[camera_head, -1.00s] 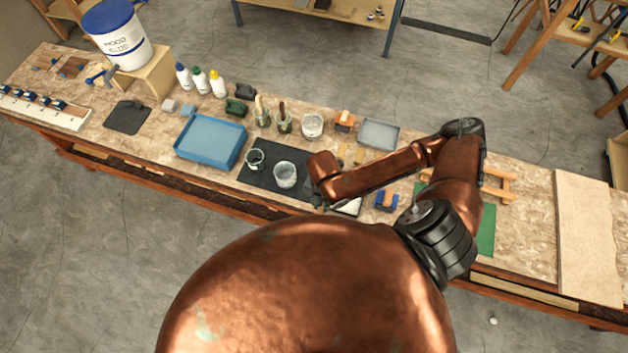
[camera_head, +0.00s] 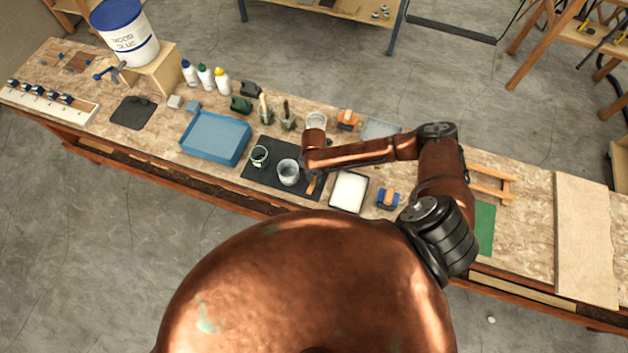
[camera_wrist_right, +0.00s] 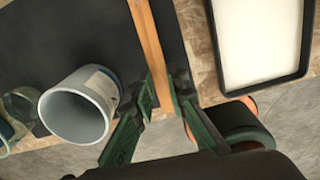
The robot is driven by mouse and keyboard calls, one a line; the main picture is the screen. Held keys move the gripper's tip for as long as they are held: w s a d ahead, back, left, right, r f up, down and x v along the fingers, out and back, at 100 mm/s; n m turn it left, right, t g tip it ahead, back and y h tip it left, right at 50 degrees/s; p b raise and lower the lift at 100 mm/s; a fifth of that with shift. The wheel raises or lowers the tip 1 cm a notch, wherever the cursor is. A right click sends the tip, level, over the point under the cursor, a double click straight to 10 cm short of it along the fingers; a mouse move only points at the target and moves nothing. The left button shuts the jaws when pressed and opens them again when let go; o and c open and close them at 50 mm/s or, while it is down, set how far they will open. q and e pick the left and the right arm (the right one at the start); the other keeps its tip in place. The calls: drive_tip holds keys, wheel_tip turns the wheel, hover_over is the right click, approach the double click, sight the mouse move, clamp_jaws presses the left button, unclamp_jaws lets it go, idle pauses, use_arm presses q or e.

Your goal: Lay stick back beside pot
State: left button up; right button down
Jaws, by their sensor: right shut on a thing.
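The pot (camera_head: 288,172) is a pale grey, open container on the dark mat (camera_head: 256,178). It also shows in the right wrist view (camera_wrist_right: 82,106), left of my gripper. The stick (camera_wrist_right: 150,45) is a flat, light wooden strip. My right gripper (camera_wrist_right: 163,97) is shut on it near one end. The stick runs over the mat just right of the pot, apart from it. I cannot tell whether it touches the mat. In the head view, my right arm largely hides the gripper, and a bit of the stick (camera_head: 311,186) shows. My left gripper is not in view.
A black-rimmed tray with white content (camera_head: 348,192) stands close right of the stick. A small dark green jar (camera_head: 259,157) stands left of the pot. A blue tray (camera_head: 214,138) lies further left. A white tub (camera_head: 316,121) and brush jars stand behind.

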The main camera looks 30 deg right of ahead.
sight(314, 180)
wheel_tip(314, 180, down, 2)
drive_tip(key=shift+f+p, duration=0.2)
drive_tip(key=shift+p, duration=0.35)
drive_tip(key=c, duration=1.9)
unclamp_jaws()
drive_tip(key=shift+f, duration=0.1)
drive_tip(key=shift+f+b, duration=0.15)
drive_tip(key=shift+b, duration=0.3)
drive_tip(key=shift+r, duration=0.3)
drive_tip(key=r, duration=0.2)
drive_tip(key=r+b, duration=0.1)
drive_tip(key=r, duration=0.4)
drive_tip(key=shift+w+d+r, duration=0.15)
drive_tip(key=shift+d+r, duration=0.05)
drive_tip(key=shift+d, duration=0.05)
drive_tip(key=shift+a+f, duration=0.1)
